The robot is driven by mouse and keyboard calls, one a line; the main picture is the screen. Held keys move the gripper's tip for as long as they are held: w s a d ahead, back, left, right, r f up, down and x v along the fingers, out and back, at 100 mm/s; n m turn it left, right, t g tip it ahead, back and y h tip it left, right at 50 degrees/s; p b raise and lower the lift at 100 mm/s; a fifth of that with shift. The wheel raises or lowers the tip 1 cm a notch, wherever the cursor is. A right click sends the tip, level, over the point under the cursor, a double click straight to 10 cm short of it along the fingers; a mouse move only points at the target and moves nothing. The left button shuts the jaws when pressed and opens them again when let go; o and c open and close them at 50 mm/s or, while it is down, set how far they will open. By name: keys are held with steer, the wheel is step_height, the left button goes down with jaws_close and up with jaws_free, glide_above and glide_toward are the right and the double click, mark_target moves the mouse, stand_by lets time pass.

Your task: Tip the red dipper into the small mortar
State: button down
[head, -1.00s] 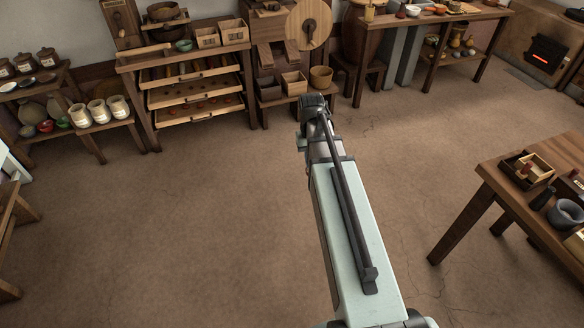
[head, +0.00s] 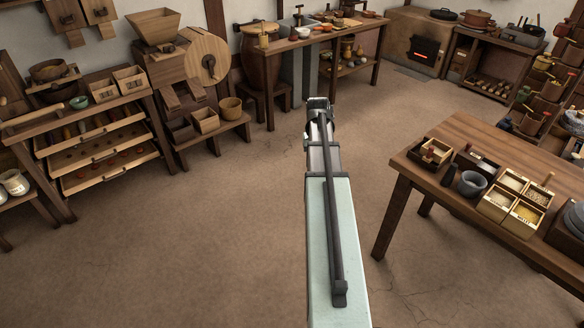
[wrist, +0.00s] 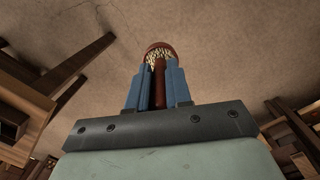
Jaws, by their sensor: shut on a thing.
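The red dipper (wrist: 158,92) is in my gripper (wrist: 158,84) in the wrist view. Its handle runs between the blue fingers, which are shut on it. Its round bowl (wrist: 159,47) lies beyond the fingertips and holds pale grains. In the head view my arm points away over open floor, and the dipper is hidden behind it. A small grey mortar (head: 472,184) stands upright on the right-hand wooden table (head: 413,172), well to the right of my gripper. I cannot tell what is inside the mortar.
On the right table, a dark pestle-like thing (head: 449,175) stands left of the mortar, a small wooden box (head: 427,157) behind, and a divided box (head: 495,212) of grains to the right. Shelves and a drawer rack (head: 110,178) line the left. The floor between is clear.

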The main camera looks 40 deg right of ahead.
steer(key=s+d+r+m, duration=0.2)
steer(key=s+d+r, duration=0.1)
steer(key=s+d, duration=1.8)
steer(key=s+d+r+m, duration=0.3)
steer(key=s+d+r, duration=0.1)
steer(key=s+d, duration=1.6)
steer(key=a+f+g+h, duration=0.1)
steer(key=h, duration=0.2)
steer(key=a+f+g+h, duration=0.1)
steer(key=a+f+h, duration=0.1)
steer(key=h, duration=0.1)
steer(key=w+a+f+g+h, duration=0.1)
steer(key=f+h, duration=0.1)
steer(key=h, duration=0.2)
steer(key=shift+w+a, duration=0.1)
steer(key=shift+a, duration=0.1)
